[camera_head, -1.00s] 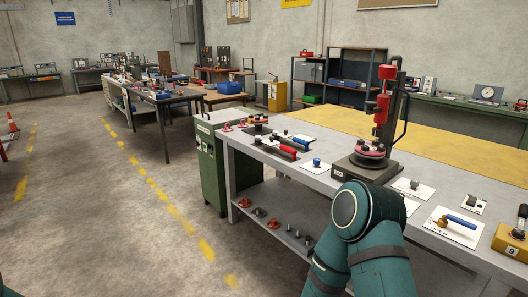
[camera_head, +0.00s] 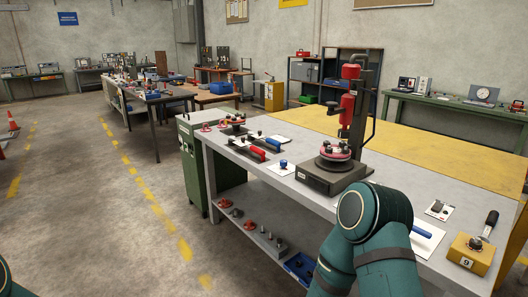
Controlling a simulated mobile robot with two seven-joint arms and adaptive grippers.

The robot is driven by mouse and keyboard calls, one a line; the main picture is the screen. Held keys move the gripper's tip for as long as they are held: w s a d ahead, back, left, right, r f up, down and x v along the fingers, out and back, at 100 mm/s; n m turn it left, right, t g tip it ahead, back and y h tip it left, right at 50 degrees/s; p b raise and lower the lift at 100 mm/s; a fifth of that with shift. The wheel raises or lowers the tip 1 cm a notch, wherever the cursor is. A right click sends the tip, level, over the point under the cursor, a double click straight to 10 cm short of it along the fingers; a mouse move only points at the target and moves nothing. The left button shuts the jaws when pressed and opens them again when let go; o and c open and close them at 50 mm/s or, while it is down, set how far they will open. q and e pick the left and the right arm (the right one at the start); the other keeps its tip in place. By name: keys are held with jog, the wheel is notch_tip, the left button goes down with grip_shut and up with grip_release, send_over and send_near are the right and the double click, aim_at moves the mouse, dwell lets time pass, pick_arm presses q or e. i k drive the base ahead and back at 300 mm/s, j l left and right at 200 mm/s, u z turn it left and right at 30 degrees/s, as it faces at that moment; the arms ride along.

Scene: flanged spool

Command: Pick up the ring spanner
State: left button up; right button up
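I cannot make out a ring spanner for certain. Tools with red and blue handles (camera_head: 258,148) lie on the near grey workbench (camera_head: 310,200), left of a red press (camera_head: 347,118). A blue-handled tool (camera_head: 422,233) lies on a white card (camera_head: 432,243) on the right part of the bench, mostly hidden behind my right arm. Neither gripper is in view. Upper links of my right arm cover the bench's front edge, and only a sliver of my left arm shows at the bottom left corner.
A yellow block (camera_head: 468,254) marked 9, holding a dark-handled tool, stands at the bench's right end. A lower shelf holds several small parts and a blue tray (camera_head: 301,268). A green cabinet (camera_head: 203,170) stands at the bench's left end. The floor (camera_head: 90,220) on the left is open.

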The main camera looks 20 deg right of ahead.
aim_at(491, 222)
jog(key=k+l, duration=0.1)
jog(key=l, duration=0.5)
jog(key=k+l, duration=0.1)
jog(key=l, duration=0.5)
jog(key=k+l, duration=0.1)
jog(key=l, duration=0.5)
jog(key=k+l, duration=0.1)
jog(key=l, duration=1.1)
jog(key=k, duration=0.05)
